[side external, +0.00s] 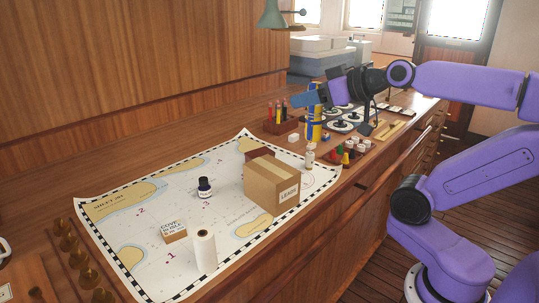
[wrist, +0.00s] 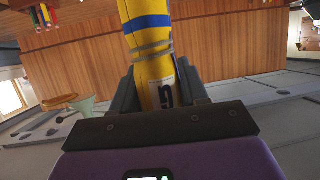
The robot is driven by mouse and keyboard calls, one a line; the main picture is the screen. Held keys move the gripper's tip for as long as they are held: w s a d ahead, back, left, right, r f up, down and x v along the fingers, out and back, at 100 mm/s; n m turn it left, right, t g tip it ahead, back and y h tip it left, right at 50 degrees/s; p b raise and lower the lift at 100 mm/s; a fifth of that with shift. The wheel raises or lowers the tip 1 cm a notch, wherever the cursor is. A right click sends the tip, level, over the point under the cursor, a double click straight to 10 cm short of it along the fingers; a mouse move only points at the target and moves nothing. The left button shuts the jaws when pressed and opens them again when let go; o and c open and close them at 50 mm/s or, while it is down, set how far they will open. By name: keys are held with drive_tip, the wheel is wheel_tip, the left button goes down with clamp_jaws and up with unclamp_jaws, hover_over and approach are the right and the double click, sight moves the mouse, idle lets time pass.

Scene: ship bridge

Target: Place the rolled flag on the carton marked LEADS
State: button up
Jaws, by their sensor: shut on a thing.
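The rolled flag is a yellow roll with blue bands (side external: 314,130), upright over the counter behind and to the right of the chart. My gripper (side external: 312,96) is shut around its upper part. In the wrist view the rolled flag (wrist: 150,50) sits between the two jaws (wrist: 158,92), with a grey tie around it. I cannot tell whether its lower end touches the counter. The brown carton marked LEADS (side external: 264,189) stands on the chart, nearer the camera and left of my gripper. Its top looks clear.
The chart (side external: 150,200) also holds a dark ink bottle (side external: 205,188), a small lettered box (side external: 173,231), a white roll (side external: 204,252) and a dark red box (side external: 259,154) behind the carton. A small bottle (side external: 310,156) and coloured pieces (side external: 347,152) stand right of the carton. A pencil holder (side external: 281,124) is left of the flag.

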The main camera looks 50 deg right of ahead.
drive_tip(key=shift+w+d+f, duration=0.15)
drive_tip(key=shift+w+f, duration=2)
drive_tip(key=shift+w, duration=0.1)
drive_tip(key=shift+w+d+f, duration=0.15)
drive_tip(key=shift+w+f, duration=1.95)
drive_tip(key=shift+w, duration=0.1)
drive_tip(key=shift+w+d+f, duration=0.15)
drive_tip(key=shift+w+f, duration=2)
drive_tip(key=shift+w, duration=0.1)
drive_tip(key=shift+f, duration=0.1)
drive_tip(key=o, duration=1.1)
